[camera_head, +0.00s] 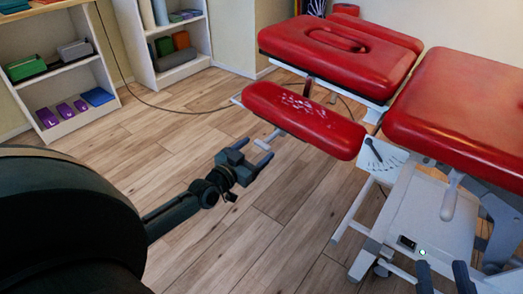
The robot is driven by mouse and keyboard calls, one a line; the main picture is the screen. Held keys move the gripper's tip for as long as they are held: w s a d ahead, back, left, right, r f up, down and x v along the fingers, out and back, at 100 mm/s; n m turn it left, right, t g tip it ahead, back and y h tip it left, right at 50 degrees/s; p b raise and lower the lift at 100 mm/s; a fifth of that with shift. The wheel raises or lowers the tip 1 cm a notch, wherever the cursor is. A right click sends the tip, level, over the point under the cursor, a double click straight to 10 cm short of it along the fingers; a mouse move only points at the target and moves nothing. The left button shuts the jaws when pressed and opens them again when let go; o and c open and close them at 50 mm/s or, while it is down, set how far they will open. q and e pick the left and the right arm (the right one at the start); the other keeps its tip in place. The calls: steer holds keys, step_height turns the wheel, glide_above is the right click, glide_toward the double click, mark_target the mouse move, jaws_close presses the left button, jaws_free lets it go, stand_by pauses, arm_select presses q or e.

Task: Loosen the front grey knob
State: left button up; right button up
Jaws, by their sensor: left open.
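A red physio table fills the right side, with a red padded armrest (305,118) hanging off its near end. A small light-grey knob (262,145) on a short stem sticks out below the armrest's left end. My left gripper (255,151) is open, with its fingertips close to this knob. The knob appears at the mouth of the jaws, but I cannot tell whether they touch. My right gripper (444,277) shows at the bottom right edge, two dark fingers apart with nothing between them.
The red headrest section (335,50) and main cushion (460,105) stand above a white frame with an angle dial (383,158) and a grey lever (450,196). White shelves (70,75) line the left wall. A cable crosses the wooden floor (190,115). The floor around my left gripper is clear.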

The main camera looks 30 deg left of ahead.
mark_target(260, 146)
arm_select(q)
steer(key=shift+w+d+b, duration=0.1)
steer(key=shift+w+b, duration=0.2)
steer(key=shift+w, duration=1.35)
arm_select(e)
steer(key=shift+r+t, duration=0.25)
steer(key=shift+t, duration=0.05)
arm_select(q)
steer(key=c, duration=1)
arm_select(e)
steer(key=shift+w+a+y, duration=0.1)
steer(key=shift+y, duration=0.2)
